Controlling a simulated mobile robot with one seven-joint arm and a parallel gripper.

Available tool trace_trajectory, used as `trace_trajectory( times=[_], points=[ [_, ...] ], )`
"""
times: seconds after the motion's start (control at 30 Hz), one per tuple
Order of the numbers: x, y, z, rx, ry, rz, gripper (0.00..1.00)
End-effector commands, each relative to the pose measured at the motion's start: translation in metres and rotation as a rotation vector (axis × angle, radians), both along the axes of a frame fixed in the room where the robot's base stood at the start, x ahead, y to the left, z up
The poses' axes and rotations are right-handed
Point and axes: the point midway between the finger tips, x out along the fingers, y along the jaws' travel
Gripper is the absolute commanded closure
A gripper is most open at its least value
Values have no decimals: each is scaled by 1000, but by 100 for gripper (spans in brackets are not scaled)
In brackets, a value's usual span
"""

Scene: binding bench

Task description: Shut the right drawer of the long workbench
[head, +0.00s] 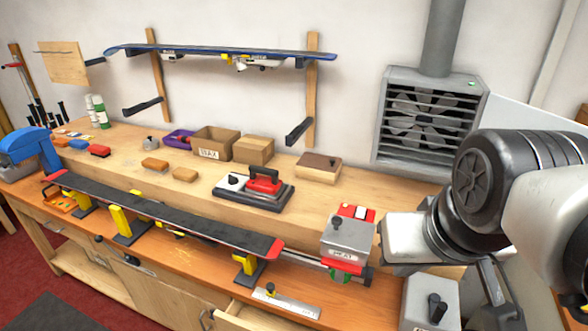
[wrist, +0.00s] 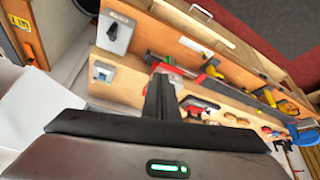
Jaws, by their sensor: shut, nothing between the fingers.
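The long workbench (head: 185,262) has an orange-brown wooden top and runs across the head view. Its right drawer (head: 262,320) is at the bottom edge of that view, pulled out with its pale inside showing. In the wrist view a pale drawer front with a handle (wrist: 202,11) shows at the top. My gripper (wrist: 160,85) is shut and empty, apart from the drawer. Its fingertips cannot be made out in the head view.
A ski (head: 165,213) rests on yellow-topped supports along the bench. A grey box with a red base (head: 347,238) stands near its right end. A grey unit with a black knob (head: 430,306) is right of the drawer. Red floor lies at lower left.

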Motion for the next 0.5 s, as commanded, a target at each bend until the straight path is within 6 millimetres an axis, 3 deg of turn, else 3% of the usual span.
trace_trajectory(
  times=[0.17,0.5],
  points=[
    [11,19,-57,-115,158,176,100],
    [39,89,-212,-651,506,778,100]
  ],
)
